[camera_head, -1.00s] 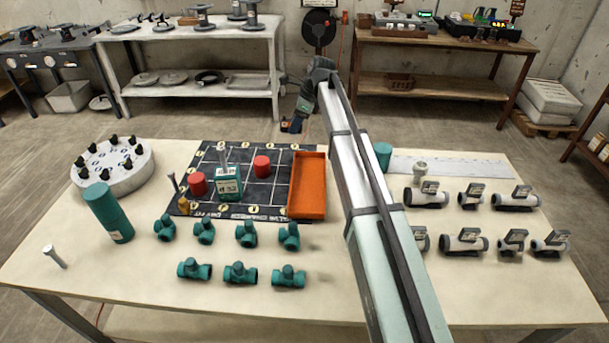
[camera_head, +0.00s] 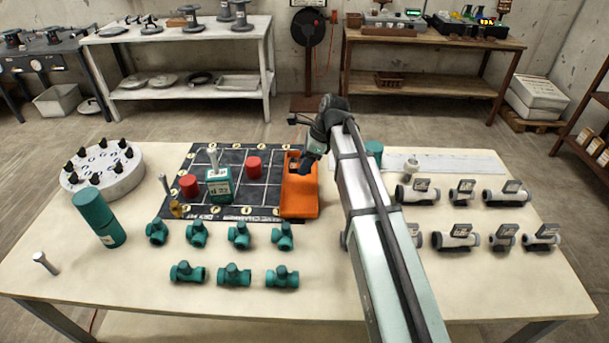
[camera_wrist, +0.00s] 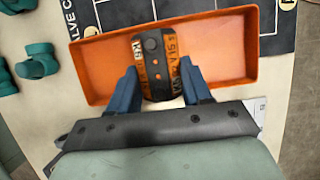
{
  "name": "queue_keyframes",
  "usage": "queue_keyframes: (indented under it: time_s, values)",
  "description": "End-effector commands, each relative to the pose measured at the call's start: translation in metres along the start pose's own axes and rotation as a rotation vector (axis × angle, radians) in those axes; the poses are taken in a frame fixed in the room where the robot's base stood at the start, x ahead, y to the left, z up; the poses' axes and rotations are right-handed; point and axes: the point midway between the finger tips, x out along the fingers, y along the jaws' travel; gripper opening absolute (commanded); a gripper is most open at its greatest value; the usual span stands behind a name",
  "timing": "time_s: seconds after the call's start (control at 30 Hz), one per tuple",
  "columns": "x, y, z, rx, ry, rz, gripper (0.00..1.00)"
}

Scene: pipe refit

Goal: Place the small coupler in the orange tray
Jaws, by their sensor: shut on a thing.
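The orange tray (camera_head: 299,205) lies on the table at the right edge of the black mat. It also fills the upper part of the wrist view (camera_wrist: 100,70). My gripper (camera_head: 303,165) is over the far half of the tray. In the wrist view its blue fingers (camera_wrist: 159,78) are shut on a dark piece with orange labels, which I take for the small coupler (camera_wrist: 153,48). The coupler is over the tray's inside; I cannot tell whether it touches the floor. In the head view my gripper mostly hides it. The visible tray floor is otherwise empty.
The black mat (camera_head: 232,160) left of the tray bears two red cylinders (camera_head: 254,166) and a green block (camera_head: 219,190). Several green tees (camera_head: 239,235) stand in front. Several grey valves (camera_head: 455,239) lie to the right.

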Motion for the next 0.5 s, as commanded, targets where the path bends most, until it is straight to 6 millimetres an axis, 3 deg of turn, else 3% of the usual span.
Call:
queue_keyframes:
  time_s: [0.5]
  values:
    - [0.044,0.0,-0.018,0.0,0.0,0.0,0.18]
